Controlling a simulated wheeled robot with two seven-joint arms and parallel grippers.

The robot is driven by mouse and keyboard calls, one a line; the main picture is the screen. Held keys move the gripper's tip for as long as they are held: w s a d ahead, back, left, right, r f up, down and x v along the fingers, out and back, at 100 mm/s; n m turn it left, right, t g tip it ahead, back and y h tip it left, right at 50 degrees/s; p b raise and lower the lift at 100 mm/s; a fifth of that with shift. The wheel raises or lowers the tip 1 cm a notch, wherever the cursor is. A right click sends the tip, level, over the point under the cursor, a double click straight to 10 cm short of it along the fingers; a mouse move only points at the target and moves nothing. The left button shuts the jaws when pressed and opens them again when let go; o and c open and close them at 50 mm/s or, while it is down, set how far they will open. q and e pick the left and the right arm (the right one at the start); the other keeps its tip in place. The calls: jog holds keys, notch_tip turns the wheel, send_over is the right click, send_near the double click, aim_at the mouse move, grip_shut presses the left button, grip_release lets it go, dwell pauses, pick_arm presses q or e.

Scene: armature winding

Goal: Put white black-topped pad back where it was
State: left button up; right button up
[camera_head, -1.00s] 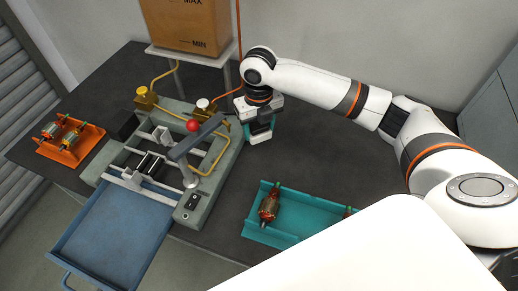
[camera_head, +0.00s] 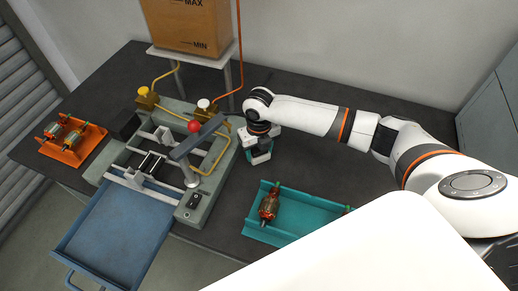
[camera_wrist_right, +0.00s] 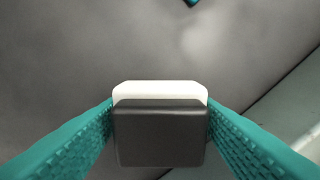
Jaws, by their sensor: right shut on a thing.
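The pad, with a white body and a flat black top, shows in the right wrist view (camera_wrist_right: 160,134) between the two teal fingers. My right gripper (camera_wrist_right: 160,140) is shut on it. In the head view my right gripper (camera_head: 259,157) points down, low over the dark table just right of the winding machine. The pad is mostly hidden there by the gripper, and I cannot tell whether it touches the table. My left gripper is not in view.
The grey-green winding machine (camera_head: 219,177), with a red-knobbed lever (camera_head: 194,126), stands close left of the gripper. A teal tray (camera_head: 290,239) with a copper armature (camera_head: 269,206) lies in front. An orange tray (camera_head: 65,154) is far left. The table (camera_head: 340,172) right of the gripper is clear.

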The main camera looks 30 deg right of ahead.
jog(key=shift+f, duration=0.15)
jog(key=o, duration=1)
jog(key=shift+r, duration=0.25)
notch_tip(320, 180, up, 12)
jog(key=shift+f+b, duration=0.1)
jog(key=shift+b, duration=0.6)
jog(key=shift+a, duration=0.1)
